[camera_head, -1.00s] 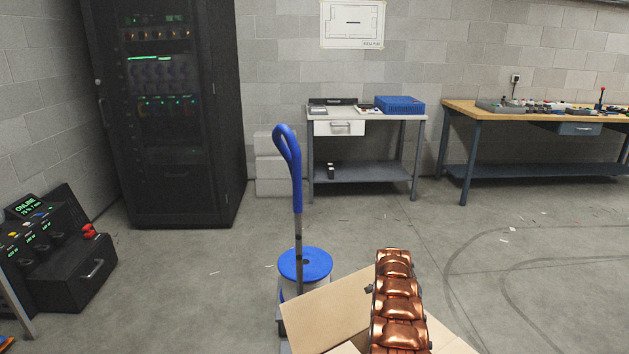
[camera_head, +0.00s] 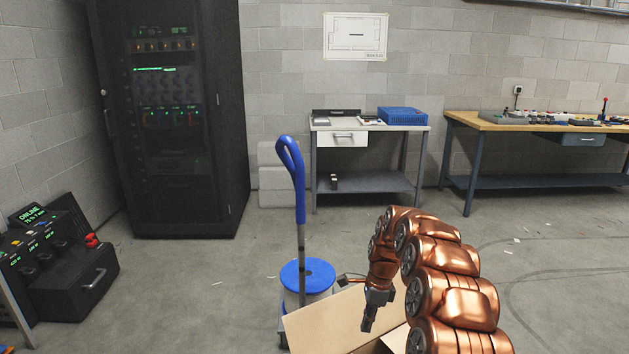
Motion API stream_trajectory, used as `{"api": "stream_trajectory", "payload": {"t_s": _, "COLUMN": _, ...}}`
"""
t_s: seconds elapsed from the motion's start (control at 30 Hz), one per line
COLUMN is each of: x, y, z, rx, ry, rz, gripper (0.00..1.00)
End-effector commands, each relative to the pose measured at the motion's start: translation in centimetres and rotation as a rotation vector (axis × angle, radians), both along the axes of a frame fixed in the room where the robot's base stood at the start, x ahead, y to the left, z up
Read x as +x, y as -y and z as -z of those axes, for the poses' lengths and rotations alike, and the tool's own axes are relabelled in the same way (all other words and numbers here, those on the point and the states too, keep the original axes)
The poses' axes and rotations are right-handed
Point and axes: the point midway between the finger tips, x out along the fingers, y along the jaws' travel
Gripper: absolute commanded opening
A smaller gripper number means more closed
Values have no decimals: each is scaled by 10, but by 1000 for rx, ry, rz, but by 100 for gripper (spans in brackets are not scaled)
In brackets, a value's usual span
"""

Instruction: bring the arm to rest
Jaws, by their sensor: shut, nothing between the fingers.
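My copper-coloured arm (camera_head: 448,285) rises from the bottom right of the head view and bends over at its top. Its end hangs down on the left side of the arm. My gripper (camera_head: 367,326) points downward, shut and empty. It appears in front of or above an open cardboard box (camera_head: 335,317); I cannot tell its height over the box. The lower part of the box is cut off by the frame and partly hidden by my arm.
A cart with a blue handle (camera_head: 292,165) and a blue-lidded drum (camera_head: 307,273) stands left of the box. A black server rack (camera_head: 172,120), a grey workbench (camera_head: 370,128) and a wooden bench (camera_head: 540,125) line the wall. A control console (camera_head: 70,260) stands at left. The floor between is mostly clear.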

Motion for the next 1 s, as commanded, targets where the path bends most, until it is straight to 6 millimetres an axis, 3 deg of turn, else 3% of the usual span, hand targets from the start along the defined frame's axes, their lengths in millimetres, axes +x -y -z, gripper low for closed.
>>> {"api": "stream_trajectory", "payload": {"t_s": 0.1, "x": -21, "y": -8, "z": -26, "rx": 29, "ry": 17, "rz": -114, "gripper": 0}}
{"api": "stream_trajectory", "payload": {"t_s": 0.5, "x": -100, "y": -18, "z": -94, "rx": 100, "ry": 75, "rz": -493, "gripper": 0}}
{"api": "stream_trajectory", "payload": {"t_s": 1.0, "x": -222, "y": -9, "z": -148, "rx": 143, "ry": 118, "rz": -938, "gripper": 0}}
